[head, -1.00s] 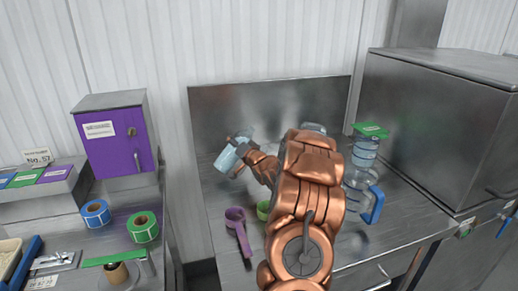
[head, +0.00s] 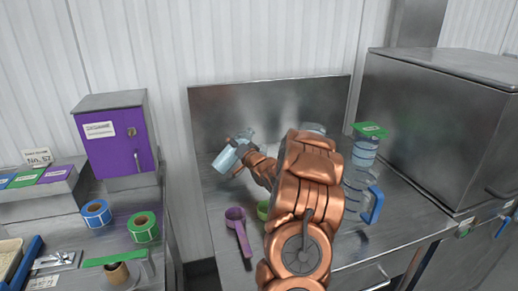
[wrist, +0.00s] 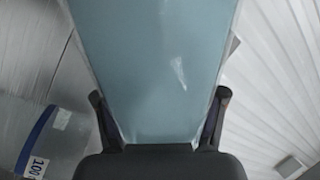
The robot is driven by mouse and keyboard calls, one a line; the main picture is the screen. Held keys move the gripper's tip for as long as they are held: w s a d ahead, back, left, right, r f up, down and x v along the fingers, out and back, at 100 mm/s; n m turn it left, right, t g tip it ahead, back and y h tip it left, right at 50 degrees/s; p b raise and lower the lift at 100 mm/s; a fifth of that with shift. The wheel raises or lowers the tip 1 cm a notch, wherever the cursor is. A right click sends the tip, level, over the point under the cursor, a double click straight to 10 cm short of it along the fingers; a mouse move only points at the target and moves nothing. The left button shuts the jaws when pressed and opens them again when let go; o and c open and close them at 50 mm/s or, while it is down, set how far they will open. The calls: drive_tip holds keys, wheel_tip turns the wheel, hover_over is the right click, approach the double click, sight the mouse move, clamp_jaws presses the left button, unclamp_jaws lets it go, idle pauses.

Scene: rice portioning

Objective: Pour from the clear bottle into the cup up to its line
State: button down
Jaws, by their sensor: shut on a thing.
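My gripper (wrist: 160,125) is shut on the clear bottle (wrist: 155,60), with one finger on each side of it. The bottle looks pale blue and fills the middle of the wrist view. In the head view the bottle (head: 229,158) is held tilted above the steel counter, at the left of my arm. A clear vessel with a blue band and printed digits (wrist: 45,140) shows at the lower left of the wrist view; I cannot tell whether it is the cup. My arm hides part of the counter, and no cup is clearly visible in the head view. The liquid level cannot be read.
A purple scoop (head: 240,232) and a partly hidden green scoop (head: 262,210) lie on the counter (head: 222,250). A large clear jug (head: 361,165) with a blue handle and green top stands right of my arm. A steel cabinet (head: 440,130) bounds the right side.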

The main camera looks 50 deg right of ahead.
drive_tip(key=shift+w+a+f+m+p, duration=0.15)
drive_tip(key=shift+f+m+p, duration=0.25)
drive_tip(key=shift+m, duration=0.25)
drive_tip(key=shift+s+a+f+m+p, duration=0.15)
drive_tip(key=shift+f+m+p, duration=0.25)
drive_tip(key=shift+m, duration=0.25)
idle(1.7)
drive_tip(key=shift+w+a+m+p, duration=0.1)
drive_tip(key=shift+w+m+p, duration=0.05)
drive_tip(key=shift+m+p, duration=0.8)
idle(1.1)
drive_tip(key=shift+d+r+m+h+p, duration=0.35)
drive_tip(key=shift+r+m+p, duration=0.35)
drive_tip(key=shift+m+p, duration=0.45)
idle(1.8)
